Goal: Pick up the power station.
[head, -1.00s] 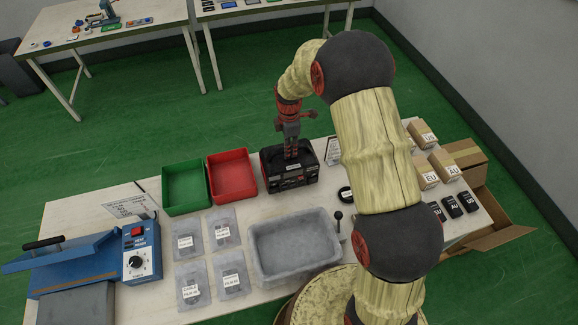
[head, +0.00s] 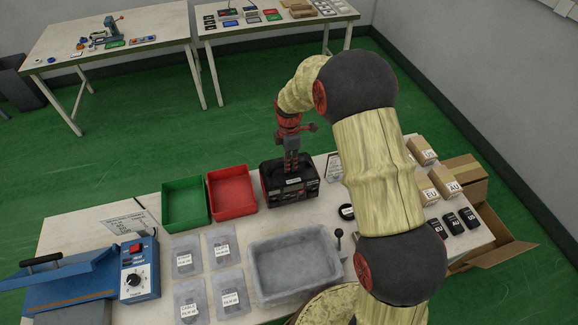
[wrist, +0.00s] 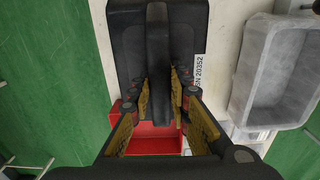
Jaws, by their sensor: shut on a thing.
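The power station (head: 291,190) is a black box with a top handle and some red on its front. It sits at the back of the workbench, just right of the red bin. It also fills the upper middle of the wrist view (wrist: 125,50). My gripper (head: 291,168) comes down on it from above and is shut on its handle. In the wrist view my gripper's fingers (wrist: 159,95) lie on both sides of the black handle bar (wrist: 158,45). Whether the box's underside touches the bench is hard to tell.
A red bin (head: 232,207) and a green bin (head: 183,221) stand left of the power station. A grey tray (head: 295,299) lies in front. Small boxes (head: 424,189) and black adapters (head: 451,223) are on the right. A blue heat press (head: 70,265) is at left.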

